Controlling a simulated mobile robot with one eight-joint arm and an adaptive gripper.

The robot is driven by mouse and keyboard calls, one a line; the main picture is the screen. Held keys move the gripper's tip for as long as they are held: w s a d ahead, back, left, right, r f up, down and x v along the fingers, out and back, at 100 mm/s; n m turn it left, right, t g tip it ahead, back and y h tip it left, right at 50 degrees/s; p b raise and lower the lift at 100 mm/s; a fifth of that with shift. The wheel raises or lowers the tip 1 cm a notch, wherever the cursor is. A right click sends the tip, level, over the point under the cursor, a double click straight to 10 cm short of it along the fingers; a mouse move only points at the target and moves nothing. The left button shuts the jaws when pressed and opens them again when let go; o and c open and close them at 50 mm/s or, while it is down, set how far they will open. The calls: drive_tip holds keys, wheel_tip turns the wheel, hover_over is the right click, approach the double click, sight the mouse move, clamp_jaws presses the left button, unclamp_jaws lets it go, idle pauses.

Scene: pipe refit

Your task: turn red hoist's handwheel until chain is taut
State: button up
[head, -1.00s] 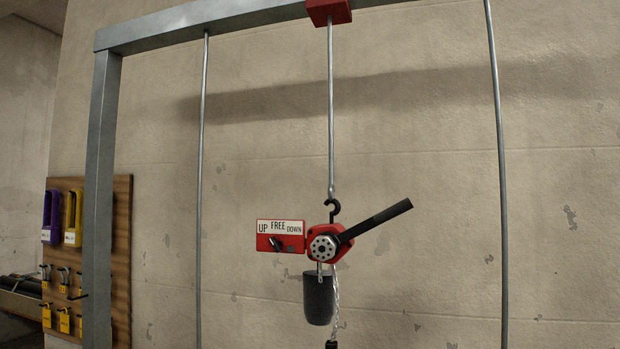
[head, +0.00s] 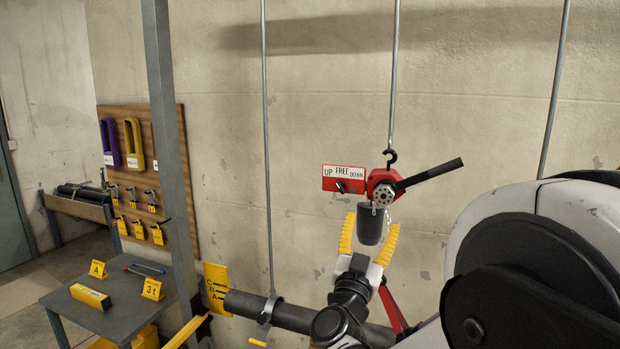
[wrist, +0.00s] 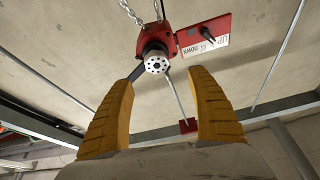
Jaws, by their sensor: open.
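The red hoist (head: 378,180) hangs by a black hook from a thin steel rod, with a black lever sticking out to its right. Its handwheel (head: 384,195) is a small pale disc with dark holes on the front; it also shows in the wrist view (wrist: 156,64). A red selector plate (head: 343,179) marked UP, FREE and DOWN is on its left. A dark chain container (head: 370,225) hangs below. A chain (wrist: 130,12) shows in the wrist view; whether it is taut I cannot tell. My gripper (head: 370,228), with yellow fingers, is open and empty, pointing up below the handwheel.
A dark horizontal pipe (head: 290,312) runs below, held by a clamp on a rod. A grey frame post (head: 170,130) stands left of it. Further left are a small table (head: 120,310) with yellow tags and a wooden tool board (head: 170,165).

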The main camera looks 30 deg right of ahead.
sight(383, 197)
drive_tip(key=x, duration=1.1)
drive_tip(key=shift+s+d+f+p, duration=0.1)
drive_tip(key=shift+s+d+p, duration=0.15)
drive_tip(key=shift+d+p, duration=0.1)
drive_tip(key=shift+a, duration=0.1)
drive_tip(key=c, duration=1.2)
